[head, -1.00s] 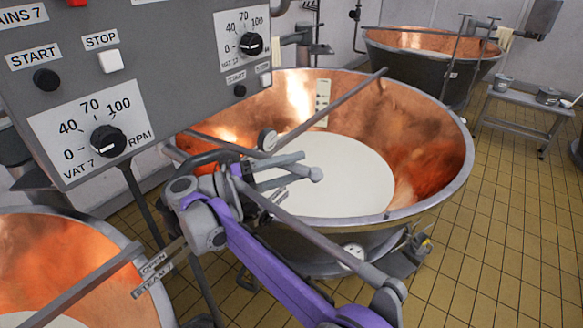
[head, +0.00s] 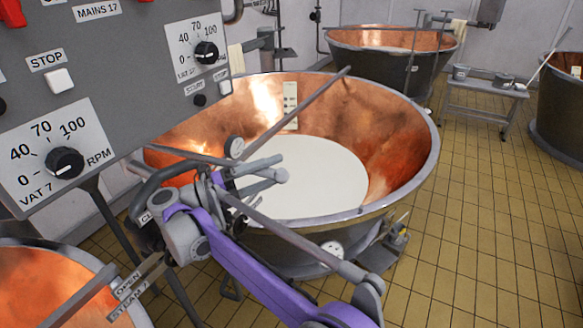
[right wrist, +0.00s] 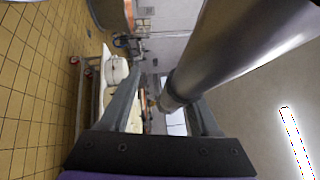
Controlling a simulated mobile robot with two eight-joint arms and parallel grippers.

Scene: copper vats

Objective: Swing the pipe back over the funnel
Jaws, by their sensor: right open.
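My right gripper (head: 279,167) is open in front of the nearer copper vat, its fingers pointing right across the milky surface in the picture. In the right wrist view its two fingers (right wrist: 167,112) stand apart. A thick, shiny metal pipe (right wrist: 225,60) comes in from the upper right there, its rounded end reaching between the fingers in the picture. I cannot tell whether it touches them. In the head view a dark curved tube (head: 150,187) shows behind my right wrist; I cannot tell whether it is the same pipe. I cannot make out a funnel. My left gripper is out of view.
The copper vat (head: 405,165) holds white liquid, with a bar (head: 300,108) across it. A grey control panel (head: 115,75) fills the upper left. Another vat (head: 50,290) is at lower left. A bench (head: 480,100) stands behind. Tiled floor (head: 480,230) is free at right.

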